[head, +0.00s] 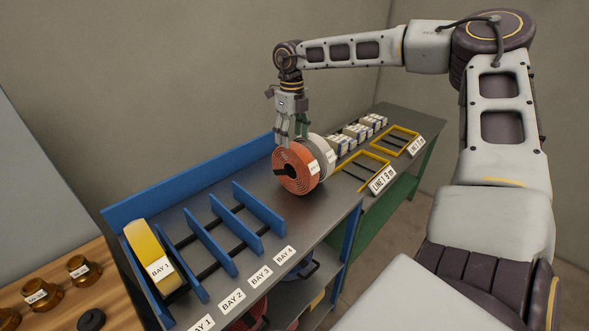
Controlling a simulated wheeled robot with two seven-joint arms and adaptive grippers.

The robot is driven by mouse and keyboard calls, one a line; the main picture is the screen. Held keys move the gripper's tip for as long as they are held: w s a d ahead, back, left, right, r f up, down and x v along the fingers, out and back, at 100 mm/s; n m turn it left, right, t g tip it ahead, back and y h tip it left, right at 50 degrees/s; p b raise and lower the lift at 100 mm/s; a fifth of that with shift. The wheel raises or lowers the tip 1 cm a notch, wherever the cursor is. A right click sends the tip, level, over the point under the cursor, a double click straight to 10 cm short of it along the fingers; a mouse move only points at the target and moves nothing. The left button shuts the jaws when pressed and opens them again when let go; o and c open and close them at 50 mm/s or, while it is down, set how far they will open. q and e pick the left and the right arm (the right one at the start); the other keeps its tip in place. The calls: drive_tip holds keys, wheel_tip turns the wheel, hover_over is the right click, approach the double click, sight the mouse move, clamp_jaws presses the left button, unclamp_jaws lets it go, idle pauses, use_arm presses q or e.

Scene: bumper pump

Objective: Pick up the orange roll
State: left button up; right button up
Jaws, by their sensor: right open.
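The orange roll (290,172) stands on edge on the dark bench top, its coiled flat face toward me. A grey-white roll (318,152) stands close behind it to the right; I cannot tell whether they touch. My right gripper (291,140) points down at the upper part of the orange roll, with its fingers open. The fingertips are close to the roll's top rim; whether they touch it is not clear. My left gripper is not in view.
Blue dividers (236,220) form labelled bays at the left; a yellow roll (147,252) sits in Bay 1. Yellow frames (362,172) and small boxes (352,133) lie on the right. Amber jars (83,269) stand on a wooden table at lower left.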

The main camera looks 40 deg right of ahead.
sight(292, 145)
wheel_tip(292, 145, down, 3)
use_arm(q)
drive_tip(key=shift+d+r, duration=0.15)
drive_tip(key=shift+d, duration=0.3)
use_arm(e)
drive_tip(key=shift+f, duration=0.25)
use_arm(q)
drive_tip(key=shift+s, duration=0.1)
use_arm(e)
drive_tip(key=shift+f, duration=0.15)
drive_tip(key=shift+s+d+f+p, duration=0.1)
drive_tip(key=shift+f+p, duration=0.2)
drive_tip(key=shift+f, duration=0.2)
drive_tip(key=shift+s+d+f+p, duration=0.1)
drive_tip(key=shift+f+p, duration=0.2)
drive_tip(key=shift+f, duration=1.65)
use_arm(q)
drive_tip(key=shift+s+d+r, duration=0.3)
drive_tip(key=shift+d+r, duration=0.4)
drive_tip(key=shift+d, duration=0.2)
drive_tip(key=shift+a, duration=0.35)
